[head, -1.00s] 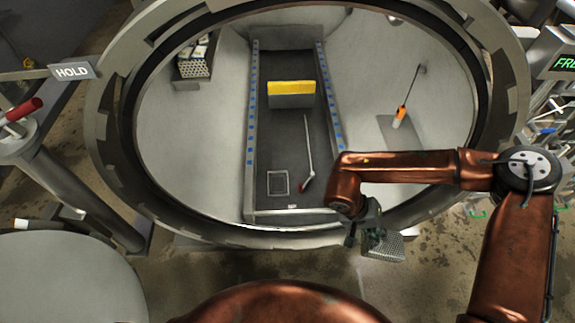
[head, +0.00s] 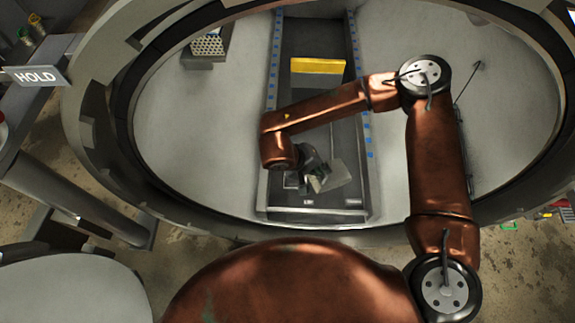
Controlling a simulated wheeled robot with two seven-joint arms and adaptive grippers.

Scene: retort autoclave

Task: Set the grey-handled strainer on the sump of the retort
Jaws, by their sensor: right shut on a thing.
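My right gripper (head: 314,171) is inside the retort, over the near end of the sunken floor channel. It is shut on the strainer (head: 337,178), a grey tilted piece beside the fingers. The strainer's grip is mostly hidden by my wrist. The sump (head: 290,180), a small square in the channel floor, shows only partly, just left of the fingers. I cannot tell whether the strainer touches the floor. My left gripper is not in view.
A yellow-topped block (head: 318,72) stands across the channel farther in. A perforated box (head: 208,46) sits at the upper left. A thin rod (head: 467,82) leans at the right, partly behind my arm. The retort's round rim (head: 100,120) surrounds the opening.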

